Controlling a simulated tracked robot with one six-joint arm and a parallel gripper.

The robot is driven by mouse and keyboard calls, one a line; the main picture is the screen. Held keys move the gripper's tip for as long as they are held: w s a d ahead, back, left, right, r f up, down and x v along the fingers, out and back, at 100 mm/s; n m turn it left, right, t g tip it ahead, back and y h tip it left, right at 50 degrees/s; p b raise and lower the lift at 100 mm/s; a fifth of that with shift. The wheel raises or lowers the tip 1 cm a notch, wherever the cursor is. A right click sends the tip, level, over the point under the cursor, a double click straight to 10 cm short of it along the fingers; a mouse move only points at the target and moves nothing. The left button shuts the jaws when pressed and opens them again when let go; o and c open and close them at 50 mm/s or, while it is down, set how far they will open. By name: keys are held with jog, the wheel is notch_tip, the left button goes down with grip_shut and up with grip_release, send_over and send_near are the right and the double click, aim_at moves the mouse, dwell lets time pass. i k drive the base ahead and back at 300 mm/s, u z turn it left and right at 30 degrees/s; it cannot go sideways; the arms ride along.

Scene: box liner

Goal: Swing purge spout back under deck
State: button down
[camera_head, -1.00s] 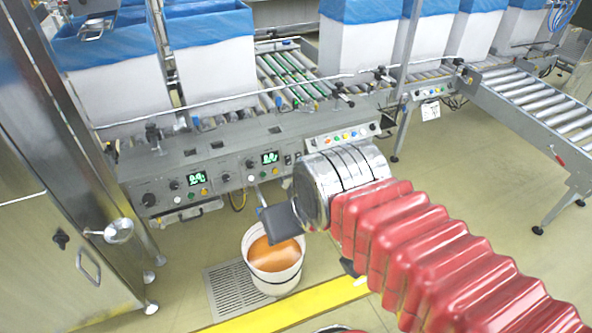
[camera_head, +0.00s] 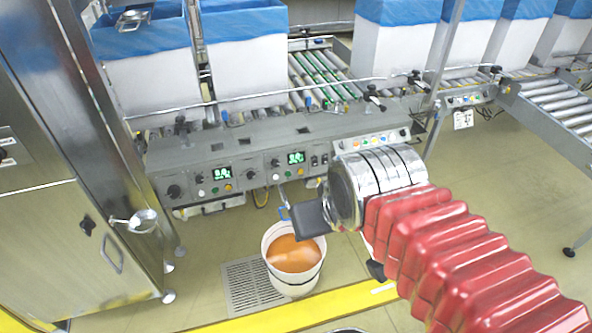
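A thin metal spout with a blue part (camera_head: 284,211) shows below the front of the grey deck (camera_head: 235,145), above and just left of the middle of a white bucket (camera_head: 293,283). It looks like the purge spout; its lower end is partly hidden by my gripper. The bucket holds orange-brown liquid. My gripper (camera_head: 310,217) has dark grey fingers at the end of my silver wrist and red-sleeved arm. It is close to the right of the spout in the picture and above the bucket's rim. I cannot tell whether they touch, or whether the fingers are apart.
The bucket stands beside a floor grate (camera_head: 250,288), behind a yellow floor stripe (camera_head: 310,310). A steel cabinet (camera_head: 75,235) stands at the left. The deck front carries knobs and lit displays, with blue-lined white boxes (camera_head: 245,75) behind. A roller conveyor (camera_head: 555,100) is at the right.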

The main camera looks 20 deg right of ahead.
aim_at(279, 186)
jog(key=i, duration=0.95)
